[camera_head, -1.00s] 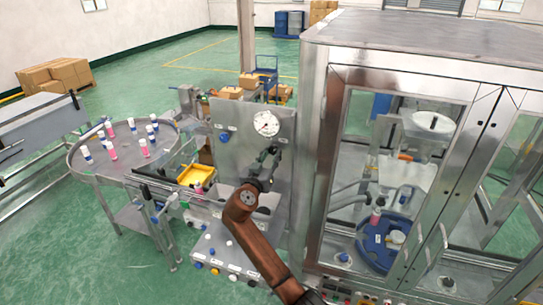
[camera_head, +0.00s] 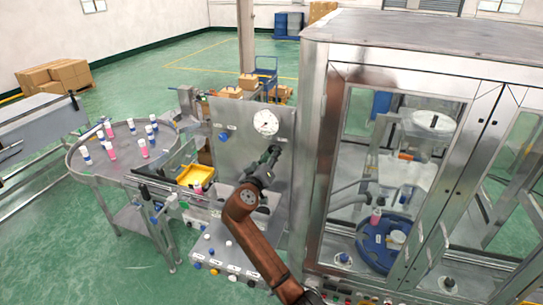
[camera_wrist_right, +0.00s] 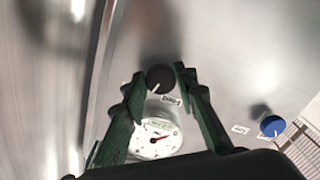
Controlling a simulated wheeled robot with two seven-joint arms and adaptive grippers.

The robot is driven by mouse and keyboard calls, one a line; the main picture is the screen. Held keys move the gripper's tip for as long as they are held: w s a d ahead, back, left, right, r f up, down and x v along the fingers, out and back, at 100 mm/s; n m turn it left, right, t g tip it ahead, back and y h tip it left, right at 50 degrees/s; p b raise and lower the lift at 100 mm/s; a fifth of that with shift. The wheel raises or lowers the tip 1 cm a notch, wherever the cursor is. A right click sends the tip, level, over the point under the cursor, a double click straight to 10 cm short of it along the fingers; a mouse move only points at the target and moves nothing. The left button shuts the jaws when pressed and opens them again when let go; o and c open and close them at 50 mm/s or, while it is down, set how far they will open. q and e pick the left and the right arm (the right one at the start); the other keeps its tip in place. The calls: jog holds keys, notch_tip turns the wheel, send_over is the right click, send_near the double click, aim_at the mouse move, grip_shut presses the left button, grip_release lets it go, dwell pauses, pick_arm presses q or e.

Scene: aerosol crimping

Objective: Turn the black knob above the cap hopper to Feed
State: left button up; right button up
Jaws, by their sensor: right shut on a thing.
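The black knob (camera_wrist_right: 160,78) sits on an upright steel panel (camera_head: 240,115). A white line on the knob shows in the right wrist view, pointing down and a little left, with a small label (camera_wrist_right: 171,100) below it. My right gripper (camera_wrist_right: 160,76) has its green fingers on either side of the knob, shut on it. In the head view my right gripper (camera_head: 274,152) is against the panel below the round gauge (camera_head: 266,122) and hides the knob. I cannot make out the cap hopper for certain. My left gripper is not in view.
A blue knob (camera_head: 223,137) is left of the gauge on the same panel. A glazed steel cabinet (camera_head: 316,150) stands close on the right. A round table (camera_head: 95,172) with pink and white cans is at the left. A yellow tray (camera_head: 196,176) lies between them.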

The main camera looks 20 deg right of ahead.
jog(key=n, duration=0.4)
jog(key=n+p, duration=0.1)
jog(key=n, duration=0.3)
jog(key=n+p, duration=0.1)
jog(key=n, duration=0.3)
jog(key=shift+r, duration=0.25)
jog(key=shift+n, duration=0.3)
jog(key=o, duration=1.2)
jog(key=shift+c, duration=0.2)
jog(key=shift+s, duration=0.15)
jog(key=v, duration=1.2)
jog(key=shift+f, duration=0.1)
